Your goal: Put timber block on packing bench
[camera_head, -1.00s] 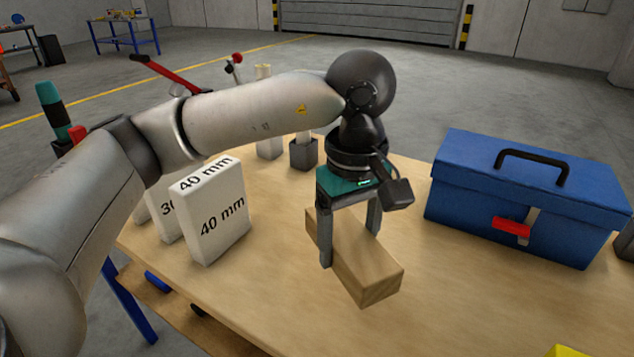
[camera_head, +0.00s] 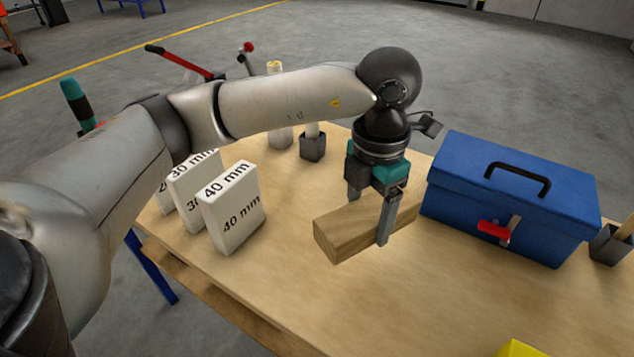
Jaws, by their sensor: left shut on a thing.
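The timber block (camera_head: 345,235) is a pale brown wooden bar in the middle of the head view. My left gripper (camera_head: 369,219) points down and is shut on the block, one finger on its near side and the other on its far side. The block lies level, its left end face showing; I cannot tell whether it touches the top below. The packing bench (camera_head: 290,290) has a light wooden top and a blue leg, and lies under the block. My right gripper is not in view.
A blue toolbox (camera_head: 520,190) with a black handle stands close to the right of my left gripper. White blocks marked 40 mm (camera_head: 232,210) and 30 mm (camera_head: 190,185) stand at left. A dark holder (camera_head: 312,147) stands behind. The front middle of the top is clear.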

